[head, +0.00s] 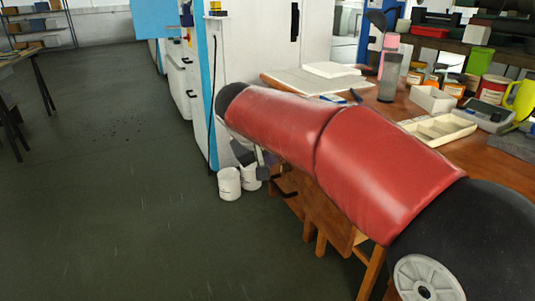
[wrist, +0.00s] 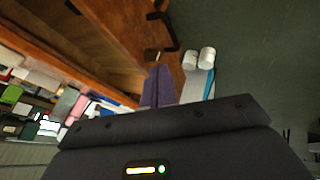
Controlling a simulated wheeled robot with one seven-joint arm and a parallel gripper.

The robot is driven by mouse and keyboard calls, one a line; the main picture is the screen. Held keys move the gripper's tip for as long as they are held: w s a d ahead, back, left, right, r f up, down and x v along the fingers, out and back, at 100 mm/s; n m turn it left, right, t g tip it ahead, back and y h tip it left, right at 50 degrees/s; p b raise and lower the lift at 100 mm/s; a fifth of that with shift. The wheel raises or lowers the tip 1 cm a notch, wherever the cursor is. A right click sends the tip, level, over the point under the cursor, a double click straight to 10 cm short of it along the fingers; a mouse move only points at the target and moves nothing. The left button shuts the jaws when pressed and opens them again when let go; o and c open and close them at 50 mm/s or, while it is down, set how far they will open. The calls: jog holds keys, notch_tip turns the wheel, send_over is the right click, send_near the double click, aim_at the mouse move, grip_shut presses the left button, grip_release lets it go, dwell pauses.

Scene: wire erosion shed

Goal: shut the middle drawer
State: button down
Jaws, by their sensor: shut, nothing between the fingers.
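A wooden drawer unit (head: 315,205) sits under the workbench in the head view, mostly hidden behind my red arm. A dark handle (head: 288,190) shows on a drawer front there. In the tilted wrist view a wooden drawer front (wrist: 120,22) with a black bar handle (wrist: 162,27) stands pulled out, with a hollow brown interior (wrist: 95,60) beside it. I cannot tell for certain which drawer this is. My gripper (wrist: 158,75) is shut and empty, its fingers close to the drawer front's edge; contact is unclear. In the head view my gripper (head: 262,162) is partly hidden by the arm.
Two white buckets (head: 230,183) stand on the floor by the white and blue machine (head: 222,60). The workbench (head: 390,105) carries bottles, a white box (head: 433,98), a sectioned tray (head: 437,130) and cups.

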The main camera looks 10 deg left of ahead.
aim_at(294, 169)
jog(key=shift+w+d+f, duration=1.1)
jog(key=shift+w, duration=0.25)
jog(key=shift+w+d+f, duration=1.05)
jog(key=shift+w+f, duration=0.05)
jog(key=shift+w, duration=0.2)
